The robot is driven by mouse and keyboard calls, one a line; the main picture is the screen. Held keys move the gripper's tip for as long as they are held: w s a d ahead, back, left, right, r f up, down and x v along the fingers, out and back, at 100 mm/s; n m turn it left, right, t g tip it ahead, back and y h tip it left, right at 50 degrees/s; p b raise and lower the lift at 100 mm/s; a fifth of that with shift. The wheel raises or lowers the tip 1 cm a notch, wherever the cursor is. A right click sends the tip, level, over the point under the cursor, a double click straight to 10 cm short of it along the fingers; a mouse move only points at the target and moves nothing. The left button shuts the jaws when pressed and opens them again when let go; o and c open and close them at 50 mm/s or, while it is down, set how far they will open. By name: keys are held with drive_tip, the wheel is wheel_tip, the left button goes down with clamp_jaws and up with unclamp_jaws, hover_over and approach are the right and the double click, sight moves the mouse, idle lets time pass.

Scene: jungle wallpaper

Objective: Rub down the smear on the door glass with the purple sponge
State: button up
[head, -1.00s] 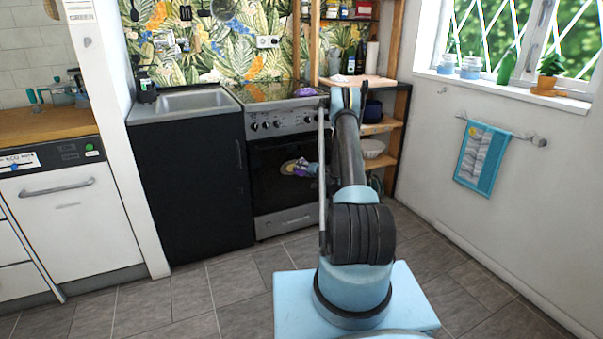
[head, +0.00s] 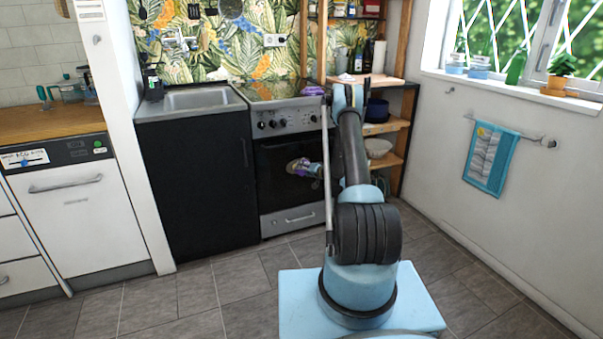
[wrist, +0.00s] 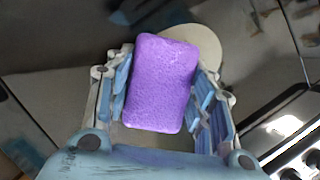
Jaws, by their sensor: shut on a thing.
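The purple sponge (wrist: 160,82) is held between the two fingers of my gripper (wrist: 163,95) in the wrist view. In the head view, my gripper (head: 305,168) is in front of the dark glass of the oven door (head: 279,185). A cream smear (wrist: 203,42) on the glass shows beyond the sponge's upper right edge in the wrist view. The sponge hides part of it. I cannot tell whether the sponge touches the glass.
The oven's handle and knobs (head: 272,124) are above the glass. Another purple item (head: 312,90) lies on the cooktop. A black cabinet with a sink (head: 200,100) stands left, and a wooden shelf (head: 385,127) right. Open tiled floor (head: 240,285) lies in front.

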sight(284, 171)
drive_tip(key=shift+a, duration=0.1)
drive_tip(key=shift+s+a, duration=0.15)
drive_tip(key=shift+a, duration=0.6)
drive_tip(key=shift+s+a, duration=0.1)
drive_tip(key=shift+a, duration=0.6)
drive_tip(key=shift+a, duration=0.15)
drive_tip(key=shift+s+a, duration=0.3)
drive_tip(key=shift+a, duration=0.3)
drive_tip(key=shift+s+a, duration=0.3)
drive_tip(key=shift+a, duration=0.3)
drive_tip(key=shift+a, duration=0.1)
drive_tip(key=shift+s+a, duration=0.15)
drive_tip(key=shift+a, duration=0.6)
drive_tip(key=shift+s+a, duration=0.15)
drive_tip(key=shift+a, duration=0.6)
